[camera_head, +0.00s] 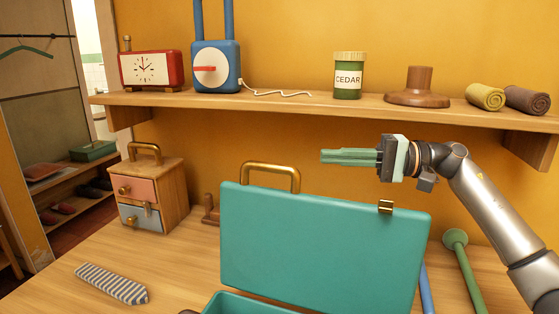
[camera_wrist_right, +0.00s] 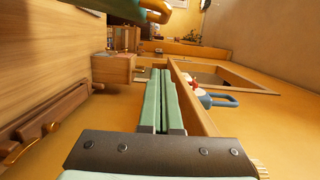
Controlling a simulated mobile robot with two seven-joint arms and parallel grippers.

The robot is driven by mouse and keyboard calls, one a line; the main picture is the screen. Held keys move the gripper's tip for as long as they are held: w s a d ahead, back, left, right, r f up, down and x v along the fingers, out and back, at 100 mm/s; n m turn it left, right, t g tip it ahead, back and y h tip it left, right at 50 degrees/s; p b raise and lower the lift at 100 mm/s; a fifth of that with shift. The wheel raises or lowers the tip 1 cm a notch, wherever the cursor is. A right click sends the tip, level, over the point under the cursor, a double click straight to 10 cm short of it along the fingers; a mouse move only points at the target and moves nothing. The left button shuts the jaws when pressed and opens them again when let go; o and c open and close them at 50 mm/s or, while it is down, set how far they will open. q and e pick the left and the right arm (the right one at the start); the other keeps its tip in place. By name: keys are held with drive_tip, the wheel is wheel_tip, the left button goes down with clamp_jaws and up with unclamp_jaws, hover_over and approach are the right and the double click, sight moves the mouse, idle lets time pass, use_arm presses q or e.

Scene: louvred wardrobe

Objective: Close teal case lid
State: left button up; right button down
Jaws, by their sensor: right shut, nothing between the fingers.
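The teal case lid (camera_head: 322,243) stands raised, with its broad flat face towards me. A brass handle (camera_head: 271,169) rises behind its top edge, and a brass clasp (camera_head: 385,207) sits at its upper right. A small part of the case's base (camera_head: 245,303) shows at the bottom of the head view; the rest is cut off. My right gripper (camera_head: 323,156) is above the lid's top edge, right of the handle, pointing left. Its green fingers are shut and empty, apart from the lid. In the right wrist view its fingers (camera_wrist_right: 157,100) lie together. My left gripper is not in view.
A small drawer box (camera_head: 150,192) and striped cloth (camera_head: 111,283) are left of the case.

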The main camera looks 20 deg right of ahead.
drive_tip(key=a+p, duration=0.1)
drive_tip(key=a, duration=0.9)
drive_tip(key=shift+w+a, duration=0.15)
drive_tip(key=shift+a, duration=0.1)
